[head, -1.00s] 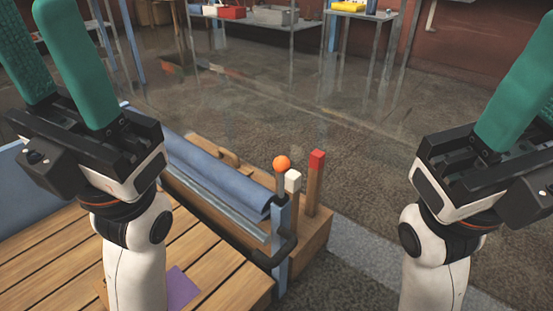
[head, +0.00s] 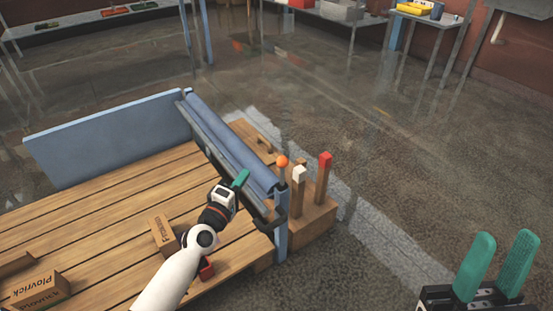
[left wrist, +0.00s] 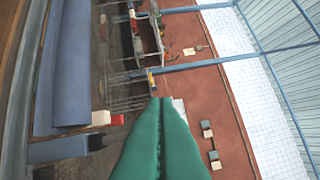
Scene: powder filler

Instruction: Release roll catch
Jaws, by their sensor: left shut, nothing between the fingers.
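A blue roll (head: 235,143) lies along the right edge of the slatted wooden deck, behind a grey rail. At its near end a blue post (head: 281,225) carries a rod with an orange ball (head: 282,161). Beside it stand a white-topped stick (head: 299,174) and a red-topped stick (head: 325,163). I cannot tell which part is the catch. My left gripper (head: 241,179) is shut and empty, low beside the roll and left of the orange ball. In the left wrist view its green fingers meet, with the roll (left wrist: 68,65) at left. My right gripper (head: 497,262) is open and empty at lower right.
Cardboard boxes (head: 162,234) lie on the deck left of my left arm. A blue panel (head: 110,137) borders the deck's far side. Tables with goods stand at the back. The floor right of the sticks is clear.

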